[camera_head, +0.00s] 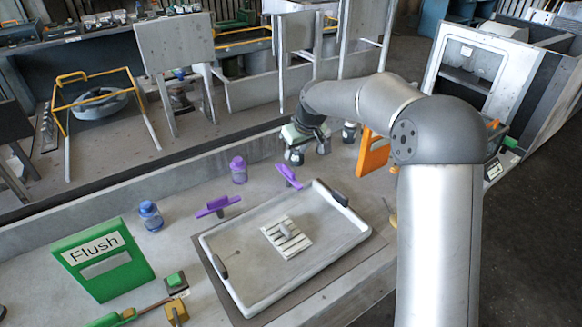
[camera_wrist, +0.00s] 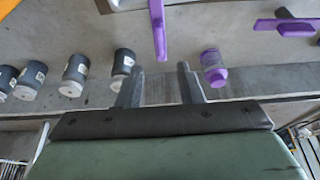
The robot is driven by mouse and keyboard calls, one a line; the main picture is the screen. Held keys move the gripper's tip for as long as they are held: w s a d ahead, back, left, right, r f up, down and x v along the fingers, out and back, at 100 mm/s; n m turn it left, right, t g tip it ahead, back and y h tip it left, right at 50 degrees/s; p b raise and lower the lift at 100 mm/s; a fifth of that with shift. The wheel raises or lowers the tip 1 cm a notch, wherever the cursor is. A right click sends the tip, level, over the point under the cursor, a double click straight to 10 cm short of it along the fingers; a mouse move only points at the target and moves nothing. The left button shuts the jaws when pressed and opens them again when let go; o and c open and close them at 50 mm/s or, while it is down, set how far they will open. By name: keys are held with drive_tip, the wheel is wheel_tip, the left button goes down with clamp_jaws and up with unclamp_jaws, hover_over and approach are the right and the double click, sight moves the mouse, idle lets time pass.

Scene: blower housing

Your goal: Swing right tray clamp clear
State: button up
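The right tray clamp (camera_head: 289,177) is a purple bar on the bench by the tray's back edge, slanting toward the tray. In the wrist view the purple bar (camera_wrist: 158,30) runs lengthwise, its near end just past the fingertips. The left tray clamp (camera_head: 216,206) is a similar purple bar; it shows at the wrist view's upper right (camera_wrist: 285,26). The pale tray (camera_head: 212,258) has dark handles. My gripper (camera_wrist: 159,68) is open, with nothing visible between its fingers. In the head view it is above the back of the bench, fingertips unclear.
A purple bottle (camera_head: 238,170) stands left of my gripper, close to one finger in the wrist view (camera_wrist: 214,68). Several dark-and-white bottles (camera_wrist: 76,74) stand on the other side. An orange panel (camera_head: 372,152) is to the right. A green Flush sign (camera_head: 103,260) and blue bottle (camera_head: 151,216) are left.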

sight(289, 169)
drive_tip(key=p+x, duration=0.1)
drive_tip(key=x, duration=0.9)
drive_tip(key=shift+w+f, duration=0.1)
drive_tip(key=shift+f, duration=0.2)
clamp_jaws()
